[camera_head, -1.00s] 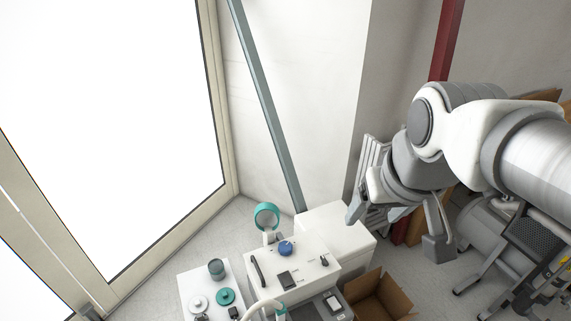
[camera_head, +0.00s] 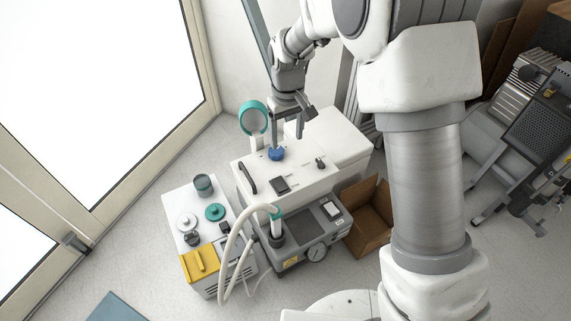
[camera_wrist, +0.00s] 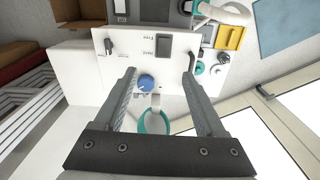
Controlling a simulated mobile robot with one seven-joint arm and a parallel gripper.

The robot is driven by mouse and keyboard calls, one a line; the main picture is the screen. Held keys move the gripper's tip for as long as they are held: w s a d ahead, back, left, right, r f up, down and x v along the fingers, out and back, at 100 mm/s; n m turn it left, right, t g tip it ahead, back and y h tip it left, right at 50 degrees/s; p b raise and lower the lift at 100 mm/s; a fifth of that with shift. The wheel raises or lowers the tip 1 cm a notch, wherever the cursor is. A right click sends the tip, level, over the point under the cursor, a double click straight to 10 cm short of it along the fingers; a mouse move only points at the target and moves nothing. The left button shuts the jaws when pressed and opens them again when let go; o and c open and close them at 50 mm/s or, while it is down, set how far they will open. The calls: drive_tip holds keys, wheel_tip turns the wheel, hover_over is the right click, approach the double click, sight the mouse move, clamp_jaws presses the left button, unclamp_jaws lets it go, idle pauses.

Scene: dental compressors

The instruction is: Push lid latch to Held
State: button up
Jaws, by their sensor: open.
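The white compressor housing (camera_head: 240,163) has a top panel with a blue knob (camera_head: 277,154), a dark rocker (camera_head: 279,185), a black bar handle (camera_head: 247,178) and a small dark lever (camera_head: 320,163). The lever also shows at the panel's left in the wrist view (camera_wrist: 108,46), with small print nearby. Which part is the lid latch, and its setting, I cannot tell for sure. My gripper (camera_head: 288,137) is open and empty over the rear of the panel, close to the blue knob. In the wrist view my gripper (camera_wrist: 160,73) has the knob (camera_wrist: 147,82) between its fingers.
A teal ring (camera_head: 253,117) stands behind the panel. A grey unit (camera_head: 310,235) with a pale hose (camera_head: 232,245) is in front. A white cabinet with a yellow part (camera_head: 200,263) stands left, an open cardboard box (camera_head: 367,208) right. The floor at front left is mostly clear.

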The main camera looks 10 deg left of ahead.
hover_over(282, 187)
wheel_tip(282, 187, down, 4)
wheel_tip(282, 187, down, 17)
drive_tip(key=b, duration=0.6)
drive_tip(key=shift+c, duration=0.3)
